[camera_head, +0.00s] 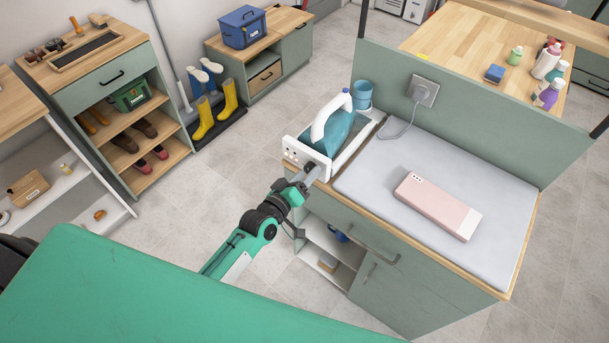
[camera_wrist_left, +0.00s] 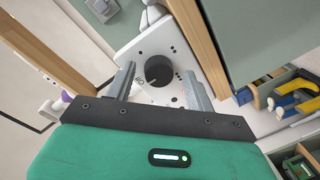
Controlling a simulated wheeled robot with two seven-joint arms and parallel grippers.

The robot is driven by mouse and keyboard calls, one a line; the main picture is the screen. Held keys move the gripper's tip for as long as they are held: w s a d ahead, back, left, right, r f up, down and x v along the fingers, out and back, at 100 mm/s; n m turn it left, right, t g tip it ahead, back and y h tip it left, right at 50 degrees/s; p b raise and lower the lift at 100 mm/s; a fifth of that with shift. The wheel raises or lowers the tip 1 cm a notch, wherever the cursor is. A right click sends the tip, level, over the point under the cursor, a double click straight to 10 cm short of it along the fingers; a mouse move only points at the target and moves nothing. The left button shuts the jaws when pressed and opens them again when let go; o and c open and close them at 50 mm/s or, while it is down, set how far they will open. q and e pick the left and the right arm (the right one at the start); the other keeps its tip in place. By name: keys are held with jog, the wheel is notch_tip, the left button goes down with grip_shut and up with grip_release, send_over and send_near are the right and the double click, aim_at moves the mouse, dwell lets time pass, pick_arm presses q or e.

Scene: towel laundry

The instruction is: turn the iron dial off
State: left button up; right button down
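The iron dial is a dark round knob (camera_wrist_left: 159,71) on a white panel, seen in the left wrist view with small dark marks around it. The panel is the front of the white iron station (camera_head: 293,153), which holds the blue and white iron (camera_head: 334,135) in the head view. My left gripper (camera_wrist_left: 158,84) is open, its two fingers on either side of the knob with a gap to each. In the head view my left gripper (camera_head: 308,176) is at the panel and hides the knob. My right gripper is not in view.
A grey ironing surface (camera_head: 395,195) on the green cabinet bears a pink and white box (camera_head: 438,204). A blue cup (camera_head: 362,95) stands behind the iron. A cord runs to a wall socket (camera_head: 422,91). Open floor (camera_head: 215,190) lies left of the cabinet.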

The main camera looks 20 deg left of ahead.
pick_arm(q)
jog(key=shift+s, duration=0.1)
jog(key=b+v, duration=0.3)
jog(key=v, duration=1)
jog(key=shift+s+b, duration=0.35)
jog(key=shift+a, duration=0.1)
